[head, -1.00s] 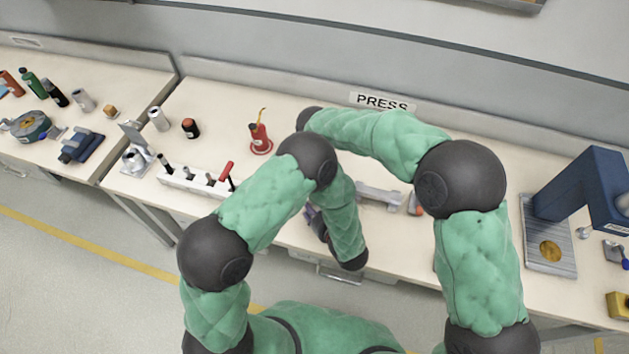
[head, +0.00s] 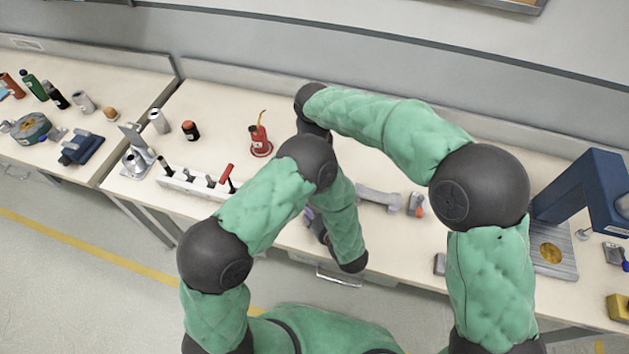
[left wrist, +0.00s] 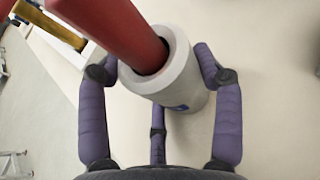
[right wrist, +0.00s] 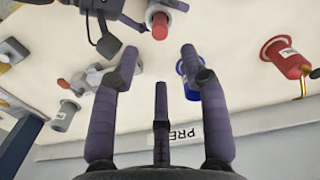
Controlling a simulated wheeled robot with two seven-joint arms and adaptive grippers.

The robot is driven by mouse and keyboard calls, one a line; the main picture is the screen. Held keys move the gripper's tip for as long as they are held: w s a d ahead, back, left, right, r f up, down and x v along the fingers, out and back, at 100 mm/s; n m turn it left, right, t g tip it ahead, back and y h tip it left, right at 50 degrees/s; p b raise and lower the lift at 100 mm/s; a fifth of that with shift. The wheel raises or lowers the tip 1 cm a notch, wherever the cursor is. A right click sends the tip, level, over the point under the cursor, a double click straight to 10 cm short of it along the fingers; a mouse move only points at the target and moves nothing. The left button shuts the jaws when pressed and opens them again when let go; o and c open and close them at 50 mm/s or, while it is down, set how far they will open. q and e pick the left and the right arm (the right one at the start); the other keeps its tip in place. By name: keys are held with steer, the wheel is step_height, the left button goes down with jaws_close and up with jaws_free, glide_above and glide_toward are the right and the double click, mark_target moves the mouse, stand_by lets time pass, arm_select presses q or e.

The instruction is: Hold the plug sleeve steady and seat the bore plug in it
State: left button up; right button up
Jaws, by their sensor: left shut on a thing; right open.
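The plug sleeve (left wrist: 175,78) is a pale grey hollow cylinder. My left gripper (left wrist: 155,62) is shut around it in the left wrist view. The red bore plug (left wrist: 122,32) stands in the sleeve's bore with a long part sticking out; how deep it sits is hidden. In the right wrist view the plug (right wrist: 159,24) shows end-on at the top, beside my left gripper's dark fingers. My right gripper (right wrist: 160,55) is open and empty, apart from the plug. In the head view my left gripper (head: 317,223) is partly hidden behind my arm, and the sleeve and plug are hidden.
A red oil can (head: 260,143) and a rack of pegs (head: 190,184) stand left on the bench. A grey fixture (head: 378,198) lies behind my arms. A blue press (head: 582,187) stands at the right. A blue cylinder (right wrist: 188,78) is close to my right gripper's finger.

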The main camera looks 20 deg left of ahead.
step_height(320, 180, up, 7)
steer(key=shift+f, duration=0.15)
stand_by(0.4)
arm_select(q)
steer(key=o, duration=1.2)
